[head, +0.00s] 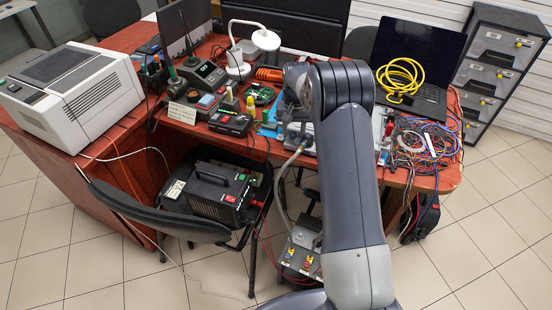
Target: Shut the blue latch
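I cannot make out a blue latch for certain in the head view. A grey hose (281,190) runs from a grey block (299,138) at the table's front edge down to a grey unit (308,232) below. Small yellow and red parts (308,262) sit on the lower front of that unit. A flat blue patch (267,128) shows on the table left of the grey block, too small to identify. My arm rises through the middle of the view and bends over the table near the block. My gripper cannot be made out; my arm covers that area.
The red table (425,178) is crowded with tools, a lamp (238,62), a laptop (418,55), a yellow cable coil (399,77) and tangled wires (425,140). A chair (150,212) holding a black power unit (217,190) stands left. Tiled floor is clear at right.

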